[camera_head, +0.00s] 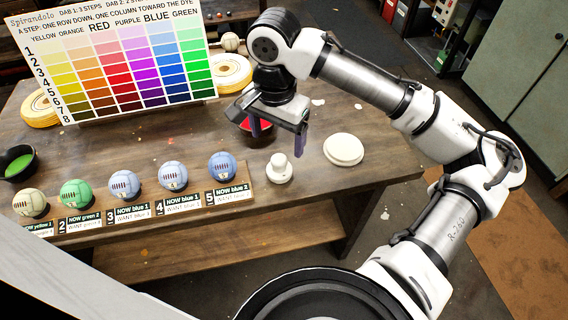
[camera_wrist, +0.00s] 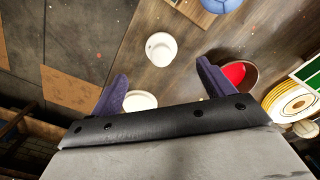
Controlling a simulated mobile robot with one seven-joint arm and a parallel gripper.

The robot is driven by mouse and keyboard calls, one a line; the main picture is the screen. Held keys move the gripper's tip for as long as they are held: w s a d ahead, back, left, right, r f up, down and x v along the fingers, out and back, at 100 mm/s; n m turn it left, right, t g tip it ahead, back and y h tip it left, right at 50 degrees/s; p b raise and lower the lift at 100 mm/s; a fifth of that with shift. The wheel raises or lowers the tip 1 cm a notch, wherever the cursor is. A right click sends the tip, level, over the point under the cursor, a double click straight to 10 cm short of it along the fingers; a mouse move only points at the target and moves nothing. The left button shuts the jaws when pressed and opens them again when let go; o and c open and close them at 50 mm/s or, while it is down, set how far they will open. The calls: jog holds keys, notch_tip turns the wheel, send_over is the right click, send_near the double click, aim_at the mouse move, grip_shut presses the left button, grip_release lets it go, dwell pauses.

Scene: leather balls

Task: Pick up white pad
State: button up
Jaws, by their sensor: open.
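Two white things stand on the wooden table, and I cannot tell for sure which is the white pad. One is a small round white piece with a knob on top (camera_head: 279,170), right of the ball rack; it also shows in the wrist view (camera_wrist: 161,47). The other is a wider, flat white disc (camera_head: 343,149) to its right, partly hidden by my gripper in the wrist view (camera_wrist: 139,101). My gripper (camera_head: 279,140) is open and empty, above the table behind the knobbed piece. In the wrist view its dark fingers (camera_wrist: 161,70) are spread apart.
A red-filled bowl (camera_head: 262,134) stands partly behind my gripper. A wooden rack (camera_head: 234,196) with several laced balls lies to the left. A colour chart (camera_head: 120,65), round yellow-edged stacks (camera_head: 230,75) and a green-filled bowl (camera_head: 17,163) stand further back and left. The table's right edge is near the disc.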

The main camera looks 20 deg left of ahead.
aim_at(279, 158)
notch_tip(279, 158, down, 5)
jog(key=shift+w+f+p, duration=0.2)
jog(key=shift+f+p, duration=0.05)
jog(key=shift+f, duration=1.1)
jog(key=shift+w+f+p, duration=0.15)
jog(key=shift+f+p, duration=0.1)
jog(key=shift+f, duration=1.1)
jog(key=shift+c, duration=0.3)
jog(key=c, duration=1)
jog(key=shift+r, duration=0.15)
notch_tip(279, 158, up, 20)
jog(key=shift+f+b, duration=0.1)
jog(key=shift+b, duration=0.3)
